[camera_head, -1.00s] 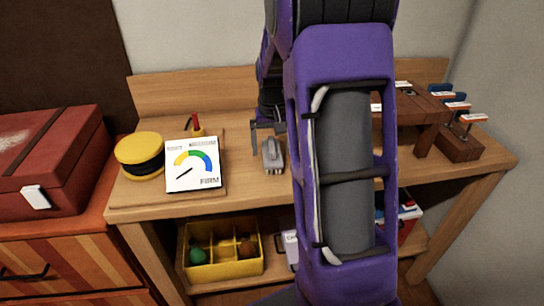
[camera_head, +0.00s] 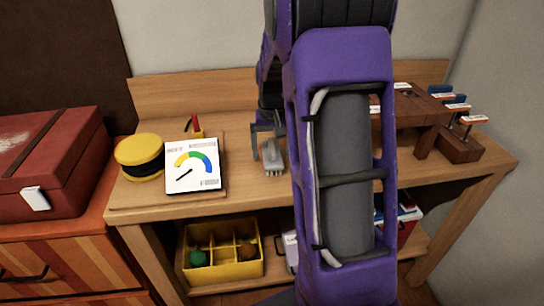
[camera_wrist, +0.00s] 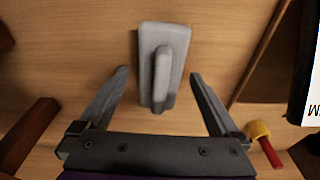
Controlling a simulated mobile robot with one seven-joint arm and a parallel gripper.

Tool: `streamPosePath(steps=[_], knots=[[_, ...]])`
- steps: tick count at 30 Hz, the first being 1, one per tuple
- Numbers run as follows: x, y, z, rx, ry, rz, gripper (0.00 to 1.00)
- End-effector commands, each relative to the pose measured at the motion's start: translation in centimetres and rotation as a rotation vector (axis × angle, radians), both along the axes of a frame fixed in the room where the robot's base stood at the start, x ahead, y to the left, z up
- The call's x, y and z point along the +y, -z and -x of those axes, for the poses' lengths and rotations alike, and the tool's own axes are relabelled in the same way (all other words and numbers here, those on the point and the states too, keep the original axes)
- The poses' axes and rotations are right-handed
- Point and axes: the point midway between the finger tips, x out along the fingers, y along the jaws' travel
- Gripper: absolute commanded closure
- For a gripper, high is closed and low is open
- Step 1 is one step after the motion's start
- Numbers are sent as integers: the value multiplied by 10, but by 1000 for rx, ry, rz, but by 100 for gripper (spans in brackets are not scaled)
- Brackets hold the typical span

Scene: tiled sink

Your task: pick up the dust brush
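The dust brush (camera_head: 272,160) looks like a grey block with a raised grip and lies on the wooden bench top, partly hidden behind my arm in the head view. In the wrist view the brush (camera_wrist: 177,50) lies ahead of my gripper, its grip pointing back towards the palm. My gripper (camera_wrist: 159,73) is open and empty, with one finger on each side of the brush's near end and gaps on both sides. In the head view my gripper (camera_head: 267,144) is right at the brush; contact cannot be told.
A white gauge card (camera_head: 192,166) and a yellow-topped round item (camera_head: 139,150) stand left of the brush. A small yellow item with a red stick (camera_head: 195,128) is behind the card. A brown wooden stand (camera_head: 412,105) is at right. The bench behind the brush is clear.

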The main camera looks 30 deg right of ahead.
Motion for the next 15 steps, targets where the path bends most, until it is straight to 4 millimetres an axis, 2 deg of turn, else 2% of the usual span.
streamPosePath(steps=[1, 2, 15], knots=[[0, 0, 0, 0, 0, 0, 13], [0, 0, 0, 0, 0, 0, 18], [0, 0, 0, 0, 0, 0, 97]])
